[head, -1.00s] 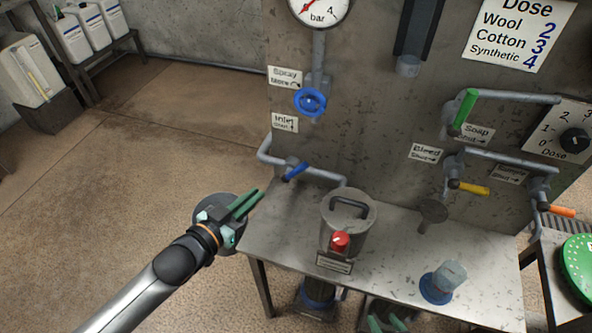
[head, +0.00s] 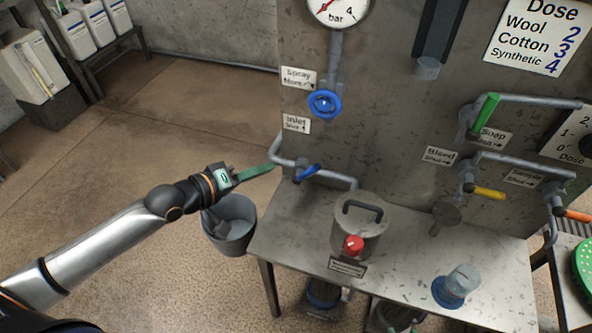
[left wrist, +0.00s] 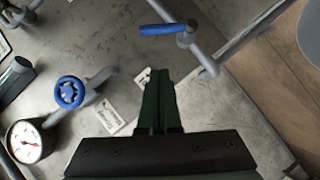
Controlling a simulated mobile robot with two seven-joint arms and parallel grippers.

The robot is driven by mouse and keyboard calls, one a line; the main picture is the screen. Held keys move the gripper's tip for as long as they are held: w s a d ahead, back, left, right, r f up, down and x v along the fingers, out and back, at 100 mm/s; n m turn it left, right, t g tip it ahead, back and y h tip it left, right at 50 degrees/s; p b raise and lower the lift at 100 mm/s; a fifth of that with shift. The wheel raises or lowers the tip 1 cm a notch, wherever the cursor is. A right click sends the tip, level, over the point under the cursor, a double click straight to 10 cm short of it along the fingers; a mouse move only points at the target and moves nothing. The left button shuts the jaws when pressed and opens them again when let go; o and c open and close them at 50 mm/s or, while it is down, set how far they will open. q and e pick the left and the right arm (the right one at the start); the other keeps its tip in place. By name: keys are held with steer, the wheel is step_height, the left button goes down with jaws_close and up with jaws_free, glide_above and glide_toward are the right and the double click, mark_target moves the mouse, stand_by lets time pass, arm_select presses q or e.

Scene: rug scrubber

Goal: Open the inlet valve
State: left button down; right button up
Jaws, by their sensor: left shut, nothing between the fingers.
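The inlet valve has a blue lever (head: 307,173) on a grey pipe low on the left of the metal panel. The lever slants up to the right in the head view. It also shows at the top of the left wrist view (left wrist: 163,29), ahead of the fingers. An "Inlet" label (head: 296,124) with small print and an arrow is above it. My left gripper (head: 270,168) is shut and empty, its green fingers pointing toward the lever from the left, with a gap between. The fingers also show in the left wrist view (left wrist: 160,80).
A blue spray handwheel (head: 325,103) and a pressure gauge (head: 338,8) are above. A lidded canister (head: 360,226) with a red knob stands on the metal table (head: 290,225). A grey bucket (head: 232,228) is below my left wrist. Green and yellow levers are to the right.

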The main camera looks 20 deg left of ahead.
mark_target(306, 174)
arm_select(q)
steer(key=w+d+f, duration=0.4)
steer(key=w+d, duration=0.1)
steer(key=d, duration=0.1)
steer(key=shift+w, duration=0.15)
stand_by(0.4)
